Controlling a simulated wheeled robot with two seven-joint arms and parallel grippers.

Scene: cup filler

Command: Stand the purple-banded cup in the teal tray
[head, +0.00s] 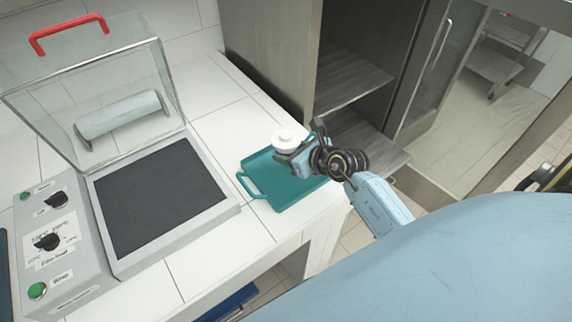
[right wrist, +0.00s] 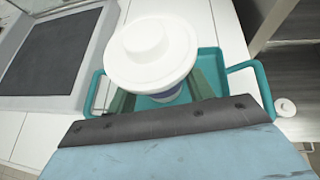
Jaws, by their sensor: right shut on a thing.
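The cup (head: 285,141) is white with a wide white lid. A bluish-purple band shows below the lid in the right wrist view, where the lid (right wrist: 152,50) hides most of the body. My right gripper (head: 291,157) is shut on the cup, one finger on each side, and the cup looks about upright. The teal tray (head: 284,193) lies on the white tiled counter, and the cup is over its far part. The tray also shows in the right wrist view (right wrist: 243,66). I cannot tell whether the cup's base touches the tray floor. My left gripper is not in view.
A film sealing machine (head: 160,195) with a dark plate, a raised clear cover and a red handle (head: 68,34) stands left of the tray. A cabinet with open shelves (head: 350,78) stands behind the counter to the right. The counter edge is close beside the tray.

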